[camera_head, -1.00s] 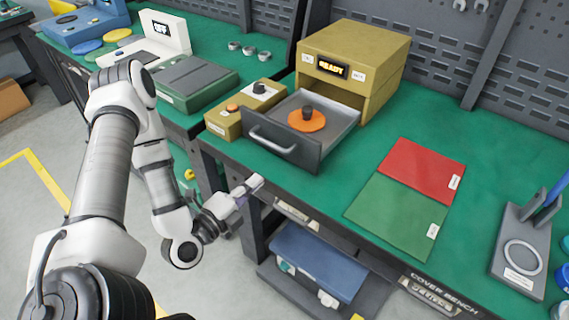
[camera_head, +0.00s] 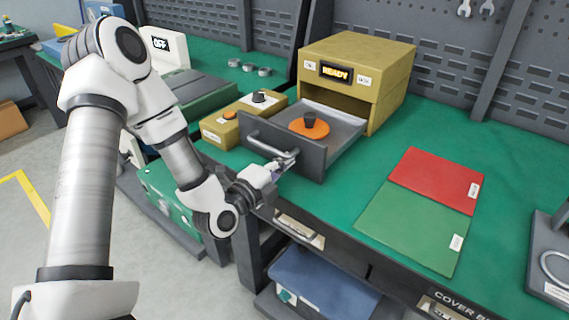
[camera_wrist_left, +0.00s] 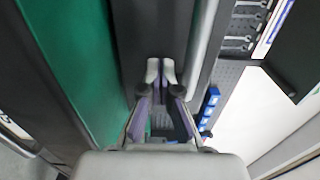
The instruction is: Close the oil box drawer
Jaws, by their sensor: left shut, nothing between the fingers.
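The oil box (camera_head: 358,62) is a yellow-brown box on the green bench top with a lit READY display. Its grey drawer (camera_head: 345,127) is pulled out toward me. An orange disc with a dark knob (camera_head: 309,126) lies in the drawer. The drawer has a dark front panel (camera_head: 312,157) with a bar handle (camera_head: 262,143). My left gripper (camera_head: 285,163) is shut and empty, close in front of the drawer front, by the handle's right end. In the left wrist view, the shut fingertips (camera_wrist_left: 160,70) point at the dark panel; I cannot tell whether they touch. My right gripper is out of view.
A yellow control box (camera_head: 238,118) with knobs stands left of the drawer. A red mat (camera_head: 436,178) and a green mat (camera_head: 412,226) lie to the right. A grey stand (camera_head: 548,255) is at the far right. Bare bench top lies between drawer and mats.

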